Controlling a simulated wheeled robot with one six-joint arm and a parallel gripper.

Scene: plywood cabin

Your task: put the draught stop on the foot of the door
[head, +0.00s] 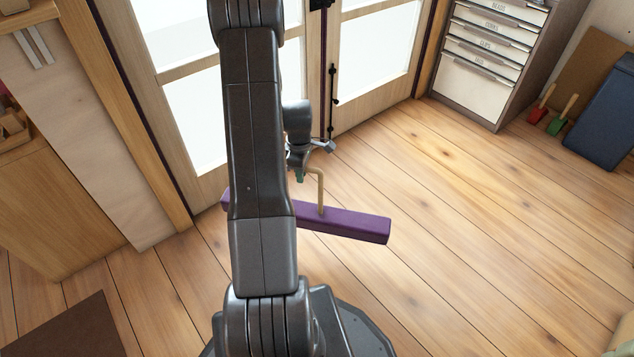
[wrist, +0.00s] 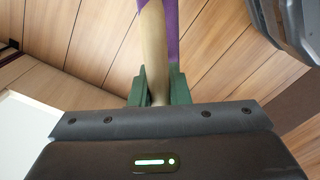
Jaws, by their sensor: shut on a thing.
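The bar lies in front of the glazed double door (head: 370,97), apart from the right leaf's foot. My arm hides part of the bar's left half and much of the door's middle. I cannot tell whether the bar touches the floor.
A drawer cabinet (head: 483,93) stands right of the door, with red and green hand brushes (head: 558,120) and a dark blue panel (head: 605,115) beyond. A wooden cupboard (head: 60,200) is at left. A dark mat (head: 72,330) lies front left. The plank floor (head: 470,220) at right is clear.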

